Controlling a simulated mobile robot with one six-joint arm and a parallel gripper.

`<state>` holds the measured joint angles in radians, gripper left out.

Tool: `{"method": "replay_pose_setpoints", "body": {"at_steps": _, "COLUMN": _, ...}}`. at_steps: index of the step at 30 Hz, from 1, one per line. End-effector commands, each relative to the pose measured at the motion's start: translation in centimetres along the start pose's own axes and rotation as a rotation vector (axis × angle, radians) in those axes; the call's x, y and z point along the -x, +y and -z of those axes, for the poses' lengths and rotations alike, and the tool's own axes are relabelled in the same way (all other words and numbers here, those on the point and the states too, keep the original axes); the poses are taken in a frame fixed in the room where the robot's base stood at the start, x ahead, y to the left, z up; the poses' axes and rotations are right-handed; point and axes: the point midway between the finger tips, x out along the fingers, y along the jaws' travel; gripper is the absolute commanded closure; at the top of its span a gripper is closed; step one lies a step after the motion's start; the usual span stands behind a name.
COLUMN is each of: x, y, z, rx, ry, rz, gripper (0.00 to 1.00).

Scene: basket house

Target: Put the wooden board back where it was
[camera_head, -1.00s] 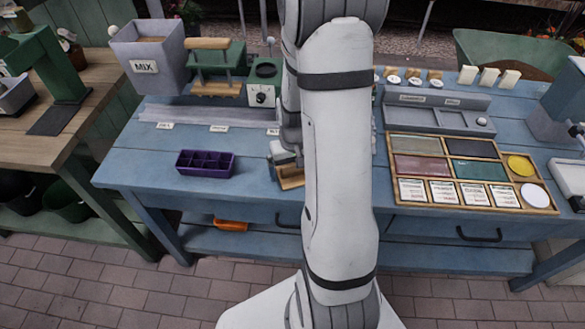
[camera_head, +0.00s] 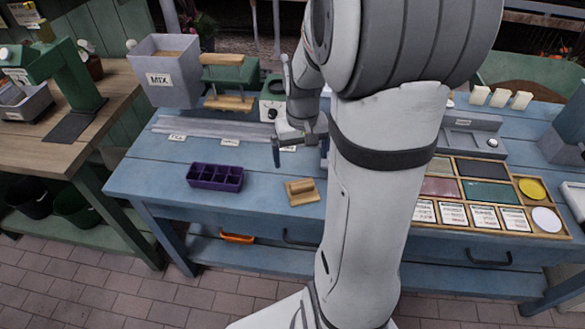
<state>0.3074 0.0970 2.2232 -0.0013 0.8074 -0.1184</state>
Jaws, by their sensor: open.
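A small wooden board (camera_head: 302,191) with a raised block-like handle lies flat on the blue table, near its front edge. It is right of the purple tray and stands free, with nothing touching it from above. My gripper (camera_head: 301,152) is open and empty. It hangs above and behind the board, with its two fingers spread apart and pointing down; the right finger is partly covered by my arm.
A purple compartment tray (camera_head: 215,177) sits left of the board. Behind are a long grey rail (camera_head: 215,130) with labels, the MIX bin (camera_head: 163,75) and a green press (camera_head: 228,75). At right lies a framed card tray (camera_head: 490,197), partly hidden by my arm.

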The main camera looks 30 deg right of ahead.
Motion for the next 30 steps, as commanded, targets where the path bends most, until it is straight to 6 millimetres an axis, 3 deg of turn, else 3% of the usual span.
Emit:
{"method": "replay_pose_setpoints", "body": {"at_steps": 7, "x": 5.5, "y": -5.1, "z": -5.5, "rx": 0.093, "ry": 0.109, "rz": -0.001, "gripper": 0.03}}
{"method": "replay_pose_setpoints", "body": {"at_steps": 15, "x": 8.2, "y": -8.2, "z": -11.9, "rx": 0.174, "ry": 0.202, "rz": 0.017, "gripper": 0.03}}
{"method": "replay_pose_setpoints", "body": {"at_steps": 20, "x": 8.6, "y": -8.9, "z": -13.3, "rx": 0.189, "ry": 0.221, "rz": 0.023, "gripper": 0.03}}
{"method": "replay_pose_setpoints", "body": {"at_steps": 30, "x": 8.6, "y": -8.9, "z": -13.4, "rx": 0.189, "ry": 0.221, "rz": 0.023, "gripper": 0.03}}
